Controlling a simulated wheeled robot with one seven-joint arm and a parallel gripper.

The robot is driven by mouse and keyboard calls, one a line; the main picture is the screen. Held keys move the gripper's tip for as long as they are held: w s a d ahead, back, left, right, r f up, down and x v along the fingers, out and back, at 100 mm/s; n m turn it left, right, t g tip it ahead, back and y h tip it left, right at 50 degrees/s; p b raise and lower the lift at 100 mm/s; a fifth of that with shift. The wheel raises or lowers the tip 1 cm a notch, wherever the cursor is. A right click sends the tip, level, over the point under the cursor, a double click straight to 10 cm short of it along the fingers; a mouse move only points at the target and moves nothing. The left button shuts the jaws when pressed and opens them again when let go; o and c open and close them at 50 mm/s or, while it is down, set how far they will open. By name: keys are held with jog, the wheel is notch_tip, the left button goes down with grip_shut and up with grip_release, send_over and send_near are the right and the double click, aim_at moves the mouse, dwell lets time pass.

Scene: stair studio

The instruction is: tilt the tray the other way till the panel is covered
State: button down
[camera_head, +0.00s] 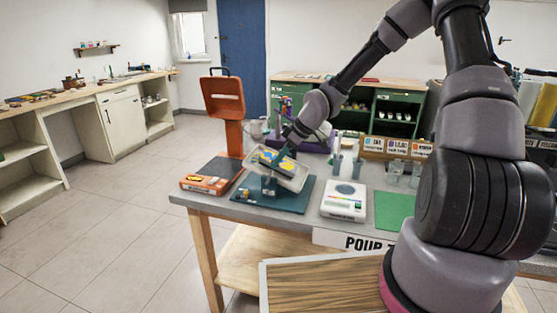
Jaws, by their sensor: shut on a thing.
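The tray (290,181) is a pale shallow tray on a dark stand, above the dark teal mat (296,203) on the grey table. It is tilted, its left side higher than its right. Inside it lies the panel (268,157), with yellow and blue patches and grey areas showing; how much is covered is too small to tell. My gripper (281,156) reaches down from the upper right to the tray's far edge and is shut on the tray. The fingertips are dark and small, and the exact grip point is partly hidden.
A white scale (344,201), a green mat (394,211) and grey cups (395,172) are to the right. Labelled bins (397,147) stand behind.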

jog(key=c, duration=0.5)
grip_release()
jog(key=shift+c, duration=0.2)
jog(key=v, duration=1.1)
